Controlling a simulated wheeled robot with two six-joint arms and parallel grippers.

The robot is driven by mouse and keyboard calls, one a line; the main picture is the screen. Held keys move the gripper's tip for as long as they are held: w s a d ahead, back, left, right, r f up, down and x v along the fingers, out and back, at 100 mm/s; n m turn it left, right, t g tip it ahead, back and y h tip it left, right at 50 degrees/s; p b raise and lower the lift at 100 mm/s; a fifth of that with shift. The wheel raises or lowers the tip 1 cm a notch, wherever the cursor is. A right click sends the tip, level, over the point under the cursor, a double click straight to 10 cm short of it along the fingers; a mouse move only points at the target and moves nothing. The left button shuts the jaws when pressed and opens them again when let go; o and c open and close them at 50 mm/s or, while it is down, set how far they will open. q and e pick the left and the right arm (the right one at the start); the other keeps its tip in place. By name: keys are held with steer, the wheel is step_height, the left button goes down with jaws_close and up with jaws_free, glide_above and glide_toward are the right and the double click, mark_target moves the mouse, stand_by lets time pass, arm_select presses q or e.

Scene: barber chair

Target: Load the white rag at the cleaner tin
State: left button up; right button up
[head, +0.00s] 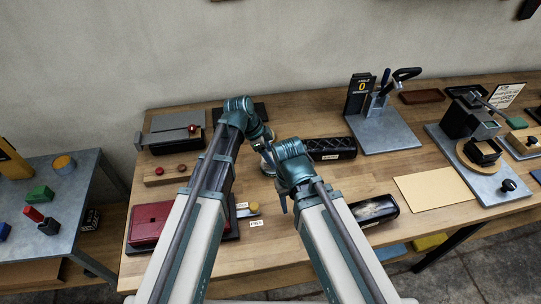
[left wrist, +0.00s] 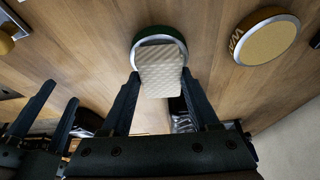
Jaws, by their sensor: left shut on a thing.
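My left gripper (left wrist: 160,82) is shut on the white rag (left wrist: 160,72), a small pale quilted pad between its fingertips. The rag overlaps a round tin (left wrist: 141,43) with a green and silver rim, probably the cleaner tin, in the left wrist view. The rag hides most of the tin's top; I cannot tell whether they touch. In the head view the left gripper (head: 268,148) is above the table's middle, and the arms hide most of what is under it. My right gripper (left wrist: 60,93) shows at the left of the left wrist view, its fingers apart and empty.
A yellow-topped tin lettered WAX (left wrist: 265,40) stands close to the green-rimmed tin. A black quilted roll (head: 332,148) lies right of my left gripper. A red box (head: 150,219) is at the left, and a tan sheet (head: 433,194) lies at the right.

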arm_select(q)
steer(key=shift+f+b, duration=0.35)
arm_select(e)
steer(key=shift+f, duration=0.35)
stand_by(0.9)
arm_select(q)
step_height(320, 180, up, 7)
steer(key=p, duration=0.7)
steer(key=shift+r, duration=0.1)
arm_select(e)
step_height(320, 180, up, 7)
